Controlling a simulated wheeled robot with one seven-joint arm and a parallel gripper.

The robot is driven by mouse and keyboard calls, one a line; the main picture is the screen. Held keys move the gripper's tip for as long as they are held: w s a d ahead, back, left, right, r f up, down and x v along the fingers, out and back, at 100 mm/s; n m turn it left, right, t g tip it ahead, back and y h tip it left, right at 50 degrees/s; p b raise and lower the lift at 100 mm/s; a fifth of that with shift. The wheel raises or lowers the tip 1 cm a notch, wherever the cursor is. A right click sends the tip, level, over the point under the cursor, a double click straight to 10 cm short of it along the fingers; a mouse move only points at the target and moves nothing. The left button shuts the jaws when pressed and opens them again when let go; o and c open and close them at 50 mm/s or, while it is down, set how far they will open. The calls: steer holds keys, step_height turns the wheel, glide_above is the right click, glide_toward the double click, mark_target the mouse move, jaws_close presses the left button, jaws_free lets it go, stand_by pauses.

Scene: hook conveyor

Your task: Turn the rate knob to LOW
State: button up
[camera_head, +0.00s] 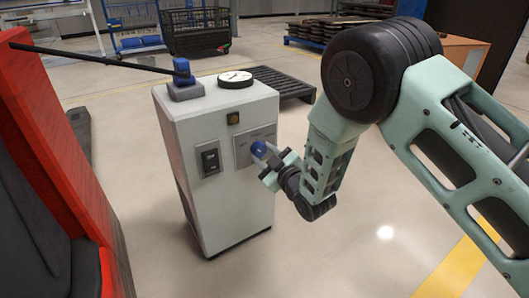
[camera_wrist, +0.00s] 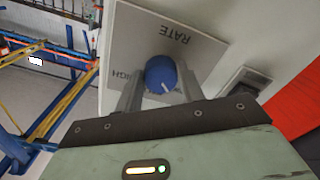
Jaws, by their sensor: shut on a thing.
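The blue rate knob (camera_wrist: 160,72) sits on a pale plate (camera_wrist: 139,35) marked RATE, which appears upside down in the wrist view. Its white pointer line runs toward the lower right of that view. The HIGH label shows left of the knob, partly behind a finger; the label on the right is mostly hidden. In the head view the knob (camera_head: 258,148) is on the front of a white cabinet (camera_head: 232,205). My gripper (camera_head: 268,161) reaches it from the right. In the wrist view my gripper (camera_wrist: 160,83) is shut on the knob, one finger on each side.
A dark switch (camera_head: 210,159) is left of the plate, with a small yellowish button (camera_head: 233,118) above. A round dial (camera_head: 235,79) and a blue-topped lever base (camera_head: 184,80) with a black rod stand on the cabinet. A red machine (camera_head: 55,145) is at left.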

steer(key=shift+n+p, duration=0.35)
steer(key=shift+n, duration=0.75)
steer(key=shift+d+f, duration=0.1)
steer(key=o, duration=1)
steer(key=shift+c, duration=0.2)
steer(key=p+v, duration=0.5)
steer(key=v, duration=1.2)
steer(key=shift+s+p, duration=0.2)
steer(key=shift+p, duration=0.2)
steer(key=shift+d, duration=0.15)
